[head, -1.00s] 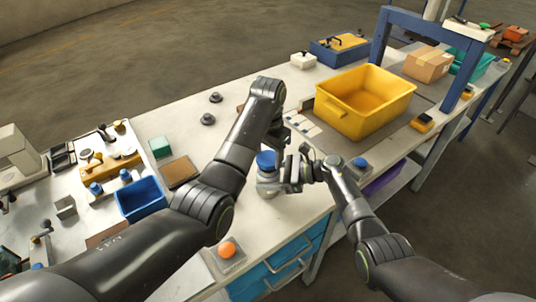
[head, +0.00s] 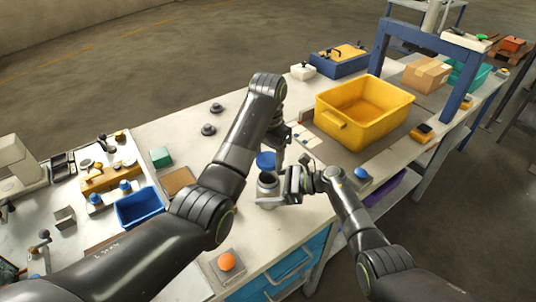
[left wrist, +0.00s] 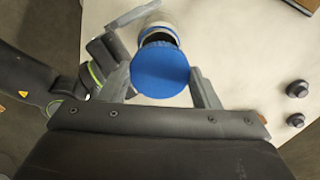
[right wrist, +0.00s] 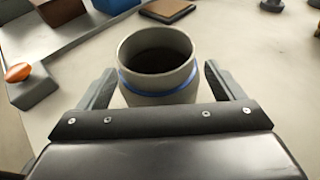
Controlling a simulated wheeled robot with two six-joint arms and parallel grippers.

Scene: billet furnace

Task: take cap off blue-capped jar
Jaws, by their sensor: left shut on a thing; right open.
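The blue cap (head: 265,159) is off the jar and held just above and to one side of its mouth. My left gripper (left wrist: 162,88) is shut on the cap, one finger on each side of it. The jar (head: 267,187) stands upright on the bench, pale grey with a blue band below its rim. In the right wrist view the jar (right wrist: 158,92) shows an open mouth and a dark inside. My right gripper (right wrist: 163,88) is open, its fingers on either side of the jar with gaps showing. The cap's underside is hidden.
A yellow bin (head: 340,124) stands right of the jar, beside a blue frame (head: 456,85). A blue button box (head: 360,176) is near the right arm, and an orange button box (head: 227,263) near the front edge. A blue tray (head: 140,209) lies to the left.

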